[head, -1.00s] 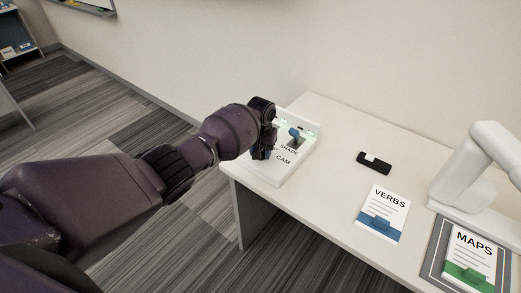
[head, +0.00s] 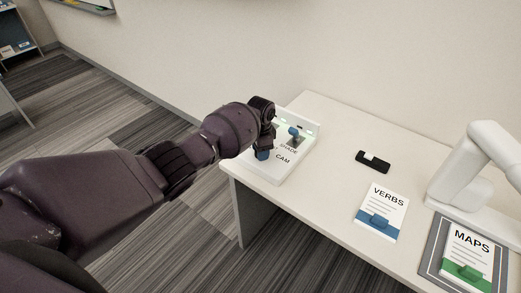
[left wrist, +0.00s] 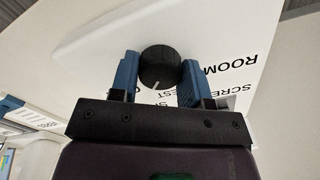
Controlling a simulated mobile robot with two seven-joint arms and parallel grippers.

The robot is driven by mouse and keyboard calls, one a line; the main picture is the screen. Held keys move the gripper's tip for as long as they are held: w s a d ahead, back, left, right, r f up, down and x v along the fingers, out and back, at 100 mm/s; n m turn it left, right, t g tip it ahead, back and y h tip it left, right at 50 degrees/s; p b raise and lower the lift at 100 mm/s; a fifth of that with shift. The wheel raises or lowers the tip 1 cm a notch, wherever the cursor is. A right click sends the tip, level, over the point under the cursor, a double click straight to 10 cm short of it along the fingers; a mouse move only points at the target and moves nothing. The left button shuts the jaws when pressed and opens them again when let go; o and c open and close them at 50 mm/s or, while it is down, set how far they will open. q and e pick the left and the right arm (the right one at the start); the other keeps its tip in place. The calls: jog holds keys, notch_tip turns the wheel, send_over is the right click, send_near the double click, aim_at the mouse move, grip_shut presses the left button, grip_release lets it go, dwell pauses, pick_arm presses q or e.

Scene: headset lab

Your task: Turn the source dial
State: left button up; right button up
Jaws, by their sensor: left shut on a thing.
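The source dial (left wrist: 158,66) is a round black knob with a pale pointer line. It sits on a white control panel (left wrist: 95,40) between the two blue fingers of my left gripper (left wrist: 158,78). My left gripper is shut on the dial. In the head view the left gripper (head: 263,153) is over the near left part of the panel (head: 282,172), and the dial is hidden behind it. The panel carries the labels SHADE and CAM and a blue-topped lever (head: 294,132). My right gripper does not show.
The panel stands at the left end of a white table (head: 330,185). A black object (head: 373,161), a VERBS card (head: 381,205), a MAPS card (head: 468,250) on a grey mat and a white arm-like device (head: 490,165) are to the right. Green lights glow on the panel's back.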

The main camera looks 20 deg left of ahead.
pick_arm(q)
jog(key=shift+m, duration=1.1)
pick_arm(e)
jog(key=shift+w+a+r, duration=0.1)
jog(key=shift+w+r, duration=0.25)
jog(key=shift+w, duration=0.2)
pick_arm(q)
jog(key=o, duration=0.9)
jog(key=shift+r+p, duration=1.15)
jog(key=shift+r, duration=4.25)
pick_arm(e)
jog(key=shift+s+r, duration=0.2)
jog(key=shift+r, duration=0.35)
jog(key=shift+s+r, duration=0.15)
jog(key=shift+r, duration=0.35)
